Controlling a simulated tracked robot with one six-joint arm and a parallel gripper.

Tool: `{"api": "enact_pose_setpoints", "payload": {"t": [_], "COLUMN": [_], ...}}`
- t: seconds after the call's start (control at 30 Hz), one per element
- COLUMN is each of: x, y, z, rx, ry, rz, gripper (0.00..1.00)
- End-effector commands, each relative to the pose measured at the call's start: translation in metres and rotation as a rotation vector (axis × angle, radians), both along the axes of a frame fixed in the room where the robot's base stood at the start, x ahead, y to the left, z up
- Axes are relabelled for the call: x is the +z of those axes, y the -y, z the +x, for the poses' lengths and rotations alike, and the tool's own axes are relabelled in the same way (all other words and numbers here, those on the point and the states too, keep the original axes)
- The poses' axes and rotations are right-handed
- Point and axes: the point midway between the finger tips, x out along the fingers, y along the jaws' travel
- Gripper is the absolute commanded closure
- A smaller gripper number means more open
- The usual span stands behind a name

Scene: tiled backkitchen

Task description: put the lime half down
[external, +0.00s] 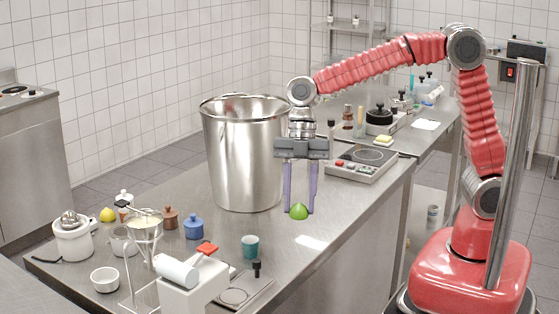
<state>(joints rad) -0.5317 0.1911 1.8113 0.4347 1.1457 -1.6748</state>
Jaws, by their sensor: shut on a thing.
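The lime half (299,212) is a small green piece low between the fingertips of my gripper (299,209). My gripper points straight down with its two purple fingers and is shut on the lime half. They are over the steel table (335,215), in front and to the right of the big steel pot. I cannot tell whether the lime half touches the table top or hangs just above it.
The tall steel pot (244,155) stands close on the left. A hotplate (355,163) lies behind to the right. A teal cup (250,246), a blue jar (194,227), a lemon (107,214) and a white bowl (105,279) stand nearer. Bare steel surrounds the lime half.

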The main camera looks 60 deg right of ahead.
Motion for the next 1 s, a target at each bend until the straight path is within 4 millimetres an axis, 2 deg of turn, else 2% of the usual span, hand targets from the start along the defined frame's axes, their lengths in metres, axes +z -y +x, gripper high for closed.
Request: {"api": "enact_pose_setpoints", "payload": {"t": [0.17,0.27,0.6,1.0], "x": [-0.002,-0.010,-0.059,-0.064], "y": [0.000,0.000,0.000,0.000], "z": [0.000,0.000,0.000,0.000], "rx": [-0.002,-0.003,-0.003,-0.003], "ry": [-0.001,-0.001,-0.001,0.000], "rz": [0.000,-0.001,-0.001,0.000], "gripper": [0.87,0.87,0.87,0.87]}}
